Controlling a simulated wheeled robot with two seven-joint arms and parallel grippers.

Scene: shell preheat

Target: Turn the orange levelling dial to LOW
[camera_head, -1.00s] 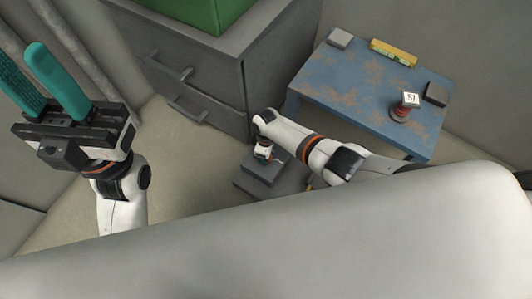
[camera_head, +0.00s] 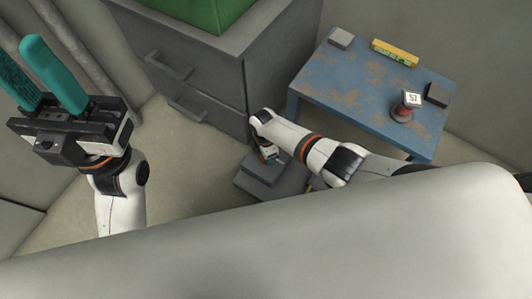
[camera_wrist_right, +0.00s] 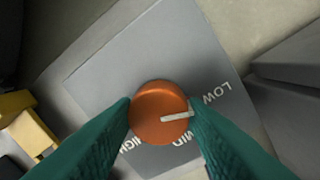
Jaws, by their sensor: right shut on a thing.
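The orange levelling dial (camera_wrist_right: 158,112) sits on a grey plate (camera_wrist_right: 150,60), seen in the right wrist view. Its white pointer points right, between the printed words LOW (camera_wrist_right: 215,92) and MID (camera_wrist_right: 186,139). The word HIGH (camera_wrist_right: 135,143) is partly hidden by a finger. My right gripper (camera_wrist_right: 160,115) is shut on the dial, one teal finger on each side. In the head view my right gripper (camera_head: 269,156) is low over a grey block (camera_head: 263,170) on the floor, and the dial is hidden there. My left gripper (camera_head: 22,62) is raised and empty, its teal fingers apart.
A worn blue table (camera_head: 345,85) at the right holds a yellow level (camera_head: 394,53), a red-based device with a "57" display (camera_head: 408,104) and small grey blocks. A grey drawer cabinet (camera_head: 215,80) with a green box (camera_head: 195,8) stands behind. Open floor lies left of the block.

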